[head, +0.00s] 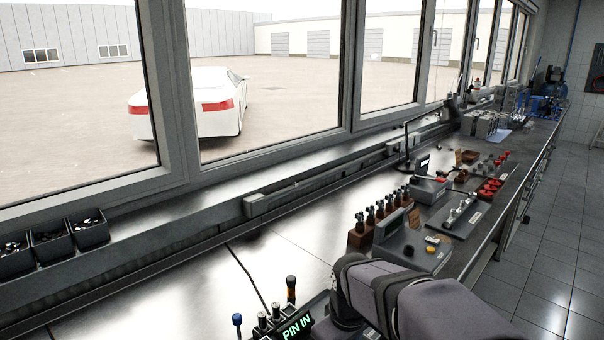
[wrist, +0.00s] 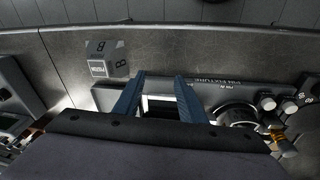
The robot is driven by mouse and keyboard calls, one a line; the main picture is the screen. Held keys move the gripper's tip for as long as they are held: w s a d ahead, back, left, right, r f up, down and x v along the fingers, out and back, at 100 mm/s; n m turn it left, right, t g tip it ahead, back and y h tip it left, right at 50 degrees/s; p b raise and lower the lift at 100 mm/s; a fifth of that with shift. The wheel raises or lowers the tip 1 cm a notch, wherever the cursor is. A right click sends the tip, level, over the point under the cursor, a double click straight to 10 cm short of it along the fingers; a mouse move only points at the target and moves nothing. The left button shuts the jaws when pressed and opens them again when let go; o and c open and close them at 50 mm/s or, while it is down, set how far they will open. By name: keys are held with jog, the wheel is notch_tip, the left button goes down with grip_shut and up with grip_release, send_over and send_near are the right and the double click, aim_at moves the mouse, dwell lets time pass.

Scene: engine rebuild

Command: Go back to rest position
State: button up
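My gripper (wrist: 158,84) shows in the wrist view with its two blue fingers apart. Nothing is clearly held between the fingertips. A dark fixture labelled as a pin fixture (wrist: 225,90) lies behind and to the right of the fingers, with round knobs on it. In the head view my dark arm reaches over the bench at the bottom, and my gripper is out of sight.
A lit "PIN IN" display (head: 297,327) stands left of my arm. A grey block (wrist: 107,60) sits left of the fingers. A grey device (head: 412,247) and a row of upright tools (head: 378,214) stand beyond my arm. The left bench top (head: 190,300) is mostly clear.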

jog(key=s+d+f+m+g, duration=0.1)
jog(key=s+d+f+m, duration=0.2)
jog(key=s, duration=0.5)
jog(key=s+d+f+m+g+p, duration=0.1)
jog(key=s+d+f+m, duration=0.2)
jog(key=s, duration=0.6)
jog(key=shift+d+f+m, duration=0.2)
jog(key=shift+d+m, duration=0.3)
jog(key=shift+m, duration=0.2)
dwell(0.5)
